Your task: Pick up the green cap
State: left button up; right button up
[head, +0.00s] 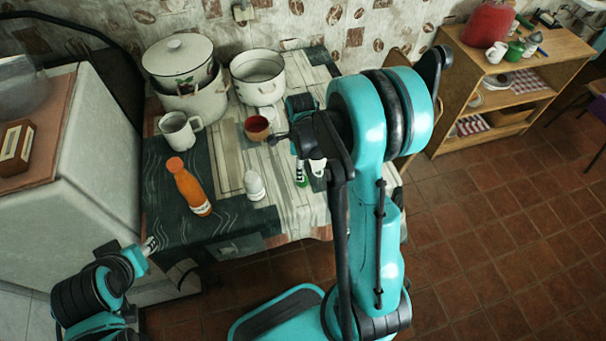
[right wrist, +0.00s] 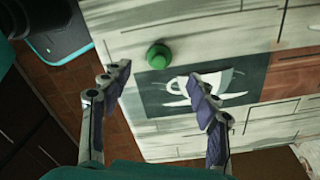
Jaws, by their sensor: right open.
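The green cap (right wrist: 159,57) is a small round piece with a raised knob, on the pale wood-patterned tabletop in the right wrist view. It lies beside a dark printed patch with a white cup picture. In the head view a small green thing (head: 301,179), probably the cap, shows beside my right arm. My right gripper (right wrist: 163,82) is open and empty, its fingers spread on either side, with the cap ahead of the gap and not touched.
An orange bottle (head: 188,187), a white egg-shaped item (head: 254,185), a white mug (head: 179,131), a red-brown cup (head: 257,128), a lidded pot (head: 190,97) and an open pot (head: 258,78) stand on the table. A wooden shelf (head: 555,53) is at right. The cap's surroundings are clear.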

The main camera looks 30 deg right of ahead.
notch_tip(320, 180, down, 2)
jog(key=shift+f+b, duration=0.1)
jog(key=shift+b, duration=0.25)
notch_tip(320, 180, down, 5)
jog(key=b, duration=0.2)
jog(key=shift+s+d+b, duration=0.1)
jog(key=shift+b, duration=0.2)
jog(key=c, duration=0.8)
